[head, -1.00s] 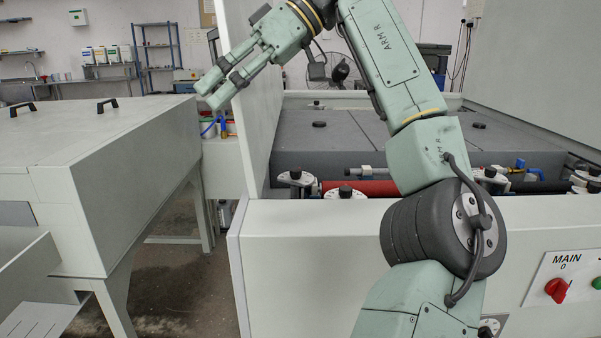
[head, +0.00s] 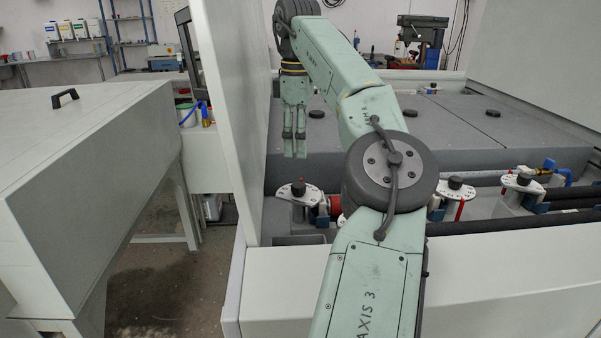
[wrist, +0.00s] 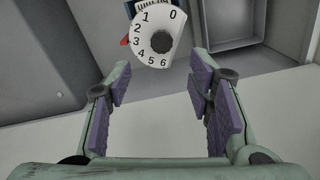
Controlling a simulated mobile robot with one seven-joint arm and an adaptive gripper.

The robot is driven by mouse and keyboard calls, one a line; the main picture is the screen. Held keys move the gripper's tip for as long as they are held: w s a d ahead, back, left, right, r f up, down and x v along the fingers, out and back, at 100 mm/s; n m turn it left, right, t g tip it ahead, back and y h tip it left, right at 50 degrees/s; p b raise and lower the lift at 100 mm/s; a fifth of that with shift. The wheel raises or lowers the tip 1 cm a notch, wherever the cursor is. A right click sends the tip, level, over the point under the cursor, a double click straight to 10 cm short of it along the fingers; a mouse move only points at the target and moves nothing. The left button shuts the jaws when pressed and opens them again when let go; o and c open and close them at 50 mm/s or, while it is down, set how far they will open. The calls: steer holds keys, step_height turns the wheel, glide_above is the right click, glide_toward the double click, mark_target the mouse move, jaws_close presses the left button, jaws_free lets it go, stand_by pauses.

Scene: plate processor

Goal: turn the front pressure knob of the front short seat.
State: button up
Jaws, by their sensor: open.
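A black pressure knob (wrist: 162,42) sits on a round white dial plate (wrist: 146,47) numbered 0 to 6, ahead of my gripper in the wrist view. A red pointer (wrist: 125,41) shows at the dial's left edge. My gripper (wrist: 160,84) is open and empty, its purple-padded fingers spread apart with the knob beyond their tips, untouched. In the head view my gripper (head: 294,155) points down above a black knob (head: 298,188) on a white dial plate at the machine's left end. This looks like the same knob, but I cannot be certain.
More knobs with white dials stand to the right, one (head: 455,183) with a red pointer and another (head: 523,179). A tall white panel (head: 232,110) rises close to my gripper's left. Dark rollers (head: 540,207) run across the machine's front. Grey flat covers (head: 420,125) lie behind.

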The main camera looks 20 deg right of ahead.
mark_target(299, 185)
step_height(299, 185, down, 10)
steer(key=shift+s+f+p, duration=0.1)
steer(key=shift+s+p, duration=0.05)
steer(key=shift+p, duration=0.15)
steer(key=shift+c, duration=0.2)
jaws_close()
stand_by(0.5)
